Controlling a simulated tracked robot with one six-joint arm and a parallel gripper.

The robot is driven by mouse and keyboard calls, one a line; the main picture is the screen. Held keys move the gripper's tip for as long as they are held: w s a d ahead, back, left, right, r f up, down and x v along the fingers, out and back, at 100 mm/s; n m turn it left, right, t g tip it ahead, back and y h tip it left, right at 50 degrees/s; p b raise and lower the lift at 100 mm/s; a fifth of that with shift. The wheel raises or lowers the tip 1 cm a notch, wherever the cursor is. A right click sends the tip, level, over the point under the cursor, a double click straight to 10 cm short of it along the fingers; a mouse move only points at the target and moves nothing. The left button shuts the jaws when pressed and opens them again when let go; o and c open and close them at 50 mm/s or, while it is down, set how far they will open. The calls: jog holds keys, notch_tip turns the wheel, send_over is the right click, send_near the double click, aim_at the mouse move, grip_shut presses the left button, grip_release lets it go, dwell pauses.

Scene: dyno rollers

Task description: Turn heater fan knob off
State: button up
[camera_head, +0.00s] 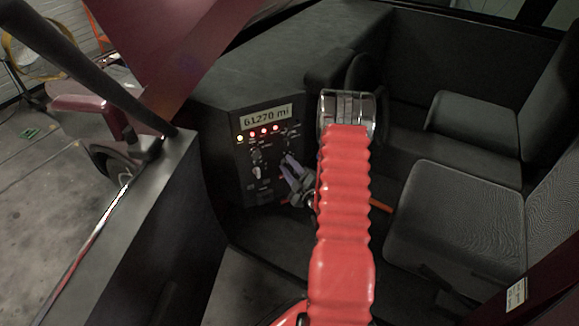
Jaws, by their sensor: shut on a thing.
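The dark control panel (243,170) stands on the left of the car interior, with a display reading 61270 mi (266,117) and a row of small lit lamps below it. Knobs show on its face, one at the upper left (256,155) and a pale one lower down (257,172). My gripper (290,166) is at the panel's right side, its grey-purple fingers shut on a knob there. The fingers hide most of that knob, and I cannot read its label or setting. My red sleeved arm reaches in from below and covers the area right of the panel.
Dark seats (455,215) fill the right side. The door (150,235) and its frame bound the opening on the left. A steering wheel (364,80) is partly hidden behind my arm. The footwell floor below the panel looks clear.

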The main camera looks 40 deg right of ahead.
jog(key=shift+a+f+n, duration=0.15)
jog(key=shift+a+n, duration=0.1)
jog(key=shift+n, duration=0.15)
jog(key=o, duration=1.1)
jog(key=shift+d, duration=0.15)
jog(key=shift+c, duration=0.2)
jog(key=v, duration=1.3)
jog(key=shift+s, duration=0.45)
